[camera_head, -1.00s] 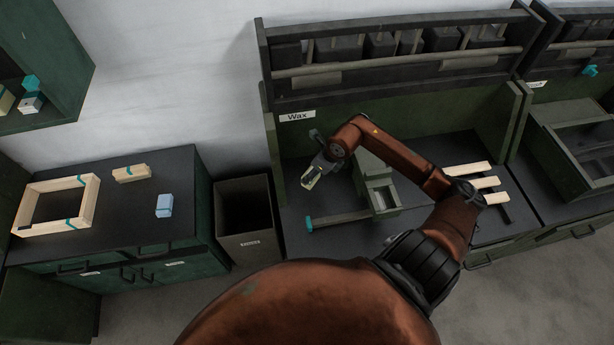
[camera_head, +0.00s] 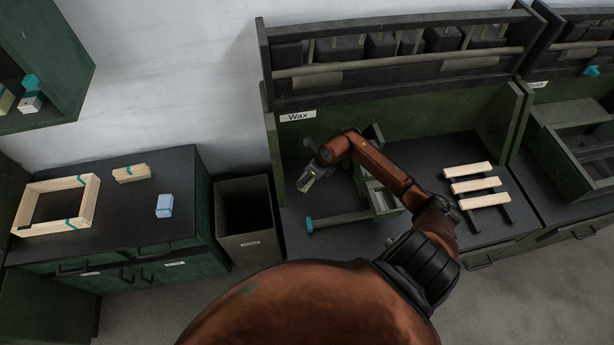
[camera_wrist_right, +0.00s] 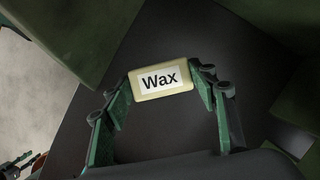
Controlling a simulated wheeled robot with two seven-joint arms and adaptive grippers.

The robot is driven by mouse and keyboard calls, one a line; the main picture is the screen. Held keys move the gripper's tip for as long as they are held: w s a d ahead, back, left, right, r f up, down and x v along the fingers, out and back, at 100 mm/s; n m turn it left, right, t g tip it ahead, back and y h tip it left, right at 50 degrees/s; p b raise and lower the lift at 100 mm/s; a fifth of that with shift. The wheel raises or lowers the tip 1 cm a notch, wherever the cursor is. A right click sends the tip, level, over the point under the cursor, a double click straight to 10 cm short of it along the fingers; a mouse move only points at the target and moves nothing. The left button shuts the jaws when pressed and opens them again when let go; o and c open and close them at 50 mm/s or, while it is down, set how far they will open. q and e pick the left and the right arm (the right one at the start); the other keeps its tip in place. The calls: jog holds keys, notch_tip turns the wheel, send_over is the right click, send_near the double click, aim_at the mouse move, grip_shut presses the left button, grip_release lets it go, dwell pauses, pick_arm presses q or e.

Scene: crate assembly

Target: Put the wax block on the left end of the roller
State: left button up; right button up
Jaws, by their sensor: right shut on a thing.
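The wax block (camera_wrist_right: 160,80) is a small pale yellow block with a white label reading "Wax". It shows between the fingers of my right gripper (camera_wrist_right: 165,85) in the right wrist view, and the gripper is shut on it. In the head view my right gripper (camera_head: 305,183) is over the left part of the Wax bench, above and behind a grey bar with a teal left end (camera_head: 340,219). I cannot tell for sure whether this bar is the roller. The block is apart from the bar. My left gripper is not in view.
A green machine (camera_head: 384,198) stands right of the bar. Pale wooden slats on dark supports (camera_head: 470,186) lie further right. A dark bin (camera_head: 246,230) stands left of the bench. The left cabinet holds a wooden frame (camera_head: 90,205), a wood piece (camera_head: 131,173) and a blue block (camera_head: 164,206).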

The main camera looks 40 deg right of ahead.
jog(key=o, duration=1.3)
jog(key=shift+c, duration=0.2)
jog(key=v, duration=1.2)
jog(key=shift+p, duration=0.3)
